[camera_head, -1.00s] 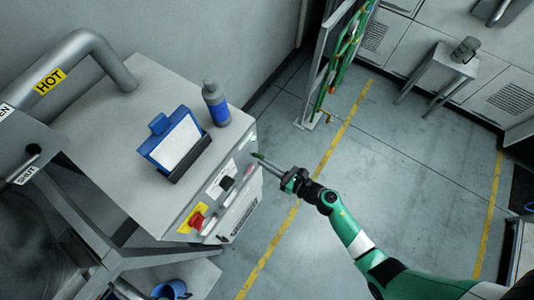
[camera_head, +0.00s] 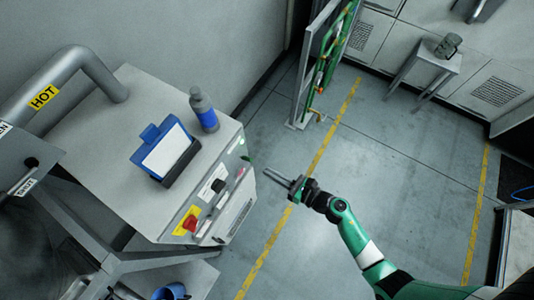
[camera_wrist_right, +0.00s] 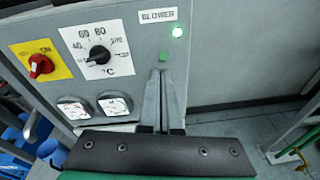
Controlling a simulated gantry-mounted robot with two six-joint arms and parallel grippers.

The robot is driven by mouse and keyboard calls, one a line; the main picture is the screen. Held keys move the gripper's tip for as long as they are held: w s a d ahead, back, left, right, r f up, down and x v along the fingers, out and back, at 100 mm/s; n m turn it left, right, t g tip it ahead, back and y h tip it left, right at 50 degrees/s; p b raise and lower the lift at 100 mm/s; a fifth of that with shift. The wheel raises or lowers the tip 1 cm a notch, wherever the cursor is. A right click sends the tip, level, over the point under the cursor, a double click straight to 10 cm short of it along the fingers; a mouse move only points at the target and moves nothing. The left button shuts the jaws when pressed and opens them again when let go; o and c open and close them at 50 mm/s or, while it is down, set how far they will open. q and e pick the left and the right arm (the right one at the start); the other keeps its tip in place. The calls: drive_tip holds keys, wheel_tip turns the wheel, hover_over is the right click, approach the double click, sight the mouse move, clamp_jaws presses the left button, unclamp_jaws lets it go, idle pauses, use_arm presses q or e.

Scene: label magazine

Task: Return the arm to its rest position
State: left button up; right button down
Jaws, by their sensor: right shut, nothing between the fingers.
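My right arm, green and black, comes in from the lower right of the head view. Its right gripper (camera_head: 268,176) is shut and empty, with its fingers pointing at the control panel (camera_head: 228,190) and a small gap from it. In the right wrist view the shut grey fingers (camera_wrist_right: 163,76) stand in front of the panel, just below a green button (camera_wrist_right: 164,57). My left gripper is in neither view.
The grey machine (camera_head: 105,165) carries a blue bottle (camera_head: 204,110) and a blue-framed holder (camera_head: 165,150). A red switch (camera_wrist_right: 41,65) and a dial (camera_wrist_right: 99,54) are on the panel. A green-edged rack (camera_head: 322,60) stands behind.

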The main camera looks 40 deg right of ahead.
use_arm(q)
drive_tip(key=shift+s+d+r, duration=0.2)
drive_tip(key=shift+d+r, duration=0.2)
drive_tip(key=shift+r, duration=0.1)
use_arm(e)
drive_tip(key=v, duration=0.2)
drive_tip(key=shift+s+r, duration=0.25)
drive_tip(key=shift+s, duration=0.1)
